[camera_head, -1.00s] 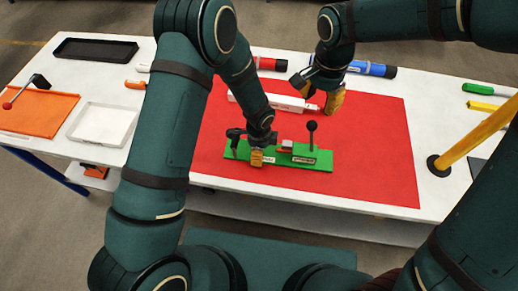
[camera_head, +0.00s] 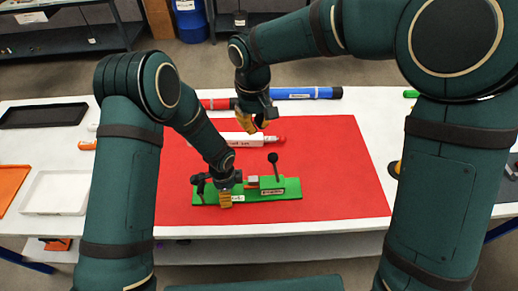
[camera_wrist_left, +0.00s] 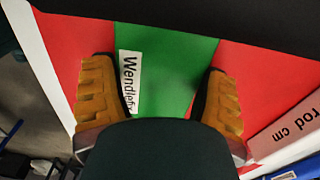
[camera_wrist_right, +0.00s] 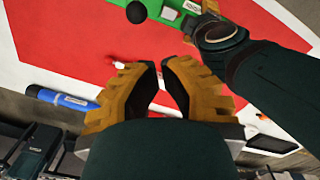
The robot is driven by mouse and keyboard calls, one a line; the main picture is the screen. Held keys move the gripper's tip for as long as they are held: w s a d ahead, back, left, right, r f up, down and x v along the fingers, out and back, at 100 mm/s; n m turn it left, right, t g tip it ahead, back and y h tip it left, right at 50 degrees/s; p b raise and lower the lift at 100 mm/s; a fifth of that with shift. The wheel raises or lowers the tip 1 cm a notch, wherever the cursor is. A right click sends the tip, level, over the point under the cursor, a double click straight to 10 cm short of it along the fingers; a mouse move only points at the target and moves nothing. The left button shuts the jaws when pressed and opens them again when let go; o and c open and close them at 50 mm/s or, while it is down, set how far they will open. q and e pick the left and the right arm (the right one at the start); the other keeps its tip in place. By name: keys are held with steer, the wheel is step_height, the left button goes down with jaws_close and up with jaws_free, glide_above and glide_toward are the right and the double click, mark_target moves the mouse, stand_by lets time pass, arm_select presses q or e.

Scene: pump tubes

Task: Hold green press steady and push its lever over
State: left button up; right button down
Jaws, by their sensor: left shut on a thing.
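The green press (camera_head: 285,189) lies flat near the front of the red mat. Its lever, a thin stem with a black ball knob (camera_head: 273,158), stands upright on its right part. My left gripper (camera_head: 226,199) is shut across the left part of the press. The left wrist view shows the green base (camera_wrist_left: 175,65) with a white label between its fingers. My right gripper (camera_head: 257,124) is empty, its fingers partly apart, over the back of the mat, behind the lever and apart from it. The right wrist view shows the knob (camera_wrist_right: 136,12) at the top edge.
A white rod with a red tip (camera_head: 240,139) lies behind the press, below my right gripper. A blue tube (camera_head: 305,94) and a red tube (camera_head: 214,104) lie at the back. The mat (camera_head: 345,165) is clear right of the press.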

arm_select(q)
steer(key=shift+s+f, duration=0.1)
arm_select(e)
steer(key=a+n, duration=0.1)
steer(key=n, duration=0.2)
steer(key=a+n, duration=0.1)
steer(key=n, duration=0.2)
steer(key=w+a+n, duration=0.1)
steer(key=n, duration=0.2)
steer(key=shift+a+r+n, duration=0.15)
steer(key=shift+r+n, duration=0.2)
steer(key=shift+n, duration=0.05)
steer(key=s+d+f, duration=0.1)
steer(key=d+f, duration=0.3)
steer(key=f, duration=0.6)
steer(key=shift+d+f, duration=0.15)
steer(key=shift+f, duration=0.25)
steer(key=shift+s+d, duration=0.1)
steer(key=shift+d, duration=0.05)
steer(key=shift+d+r, duration=0.15)
steer(key=shift+d, duration=0.15)
